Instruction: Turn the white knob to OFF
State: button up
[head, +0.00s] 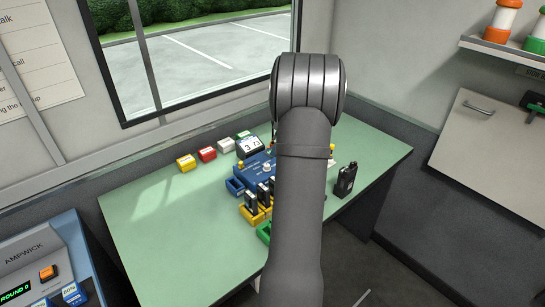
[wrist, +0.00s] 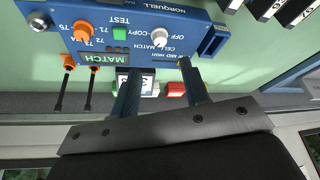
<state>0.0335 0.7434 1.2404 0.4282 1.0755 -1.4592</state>
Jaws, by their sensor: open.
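The white knob (wrist: 158,37) stands on the face of a blue panel (wrist: 185,22) in the wrist view. Labels with OFF, COPY and CELL MATCH are printed beside it; I cannot tell which one its pointer faces. My gripper (wrist: 160,66) is open, with its two blue fingers spread and nothing between them. The fingertips lie just below the knob in the picture, apart from it as far as I can see. In the head view the blue panel (head: 252,168) is on the green table, partly hidden by my arm, which also hides my gripper.
The panel has a green button (wrist: 120,33) and a green MATCH display (wrist: 103,60). Two orange-ended black leads (wrist: 91,88) are beside it. Yellow (head: 186,162), red (head: 207,154) and white blocks line the back of the table (head: 150,215). A black radio (head: 346,180) stands right; the table's left is clear.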

jog(key=v, duration=0.8)
jog(key=m+t+h, duration=0.2)
jog(key=m+h, duration=0.4)
jog(key=m, duration=1.4)
send_over(265, 166)
jog(key=s+a, duration=0.3)
jog(key=s, duration=0.3)
jog(key=shift+t, duration=0.3)
jog(key=x, duration=1.7)
jog(key=shift+d+f, duration=0.2)
jog(key=shift+d, duration=0.1)
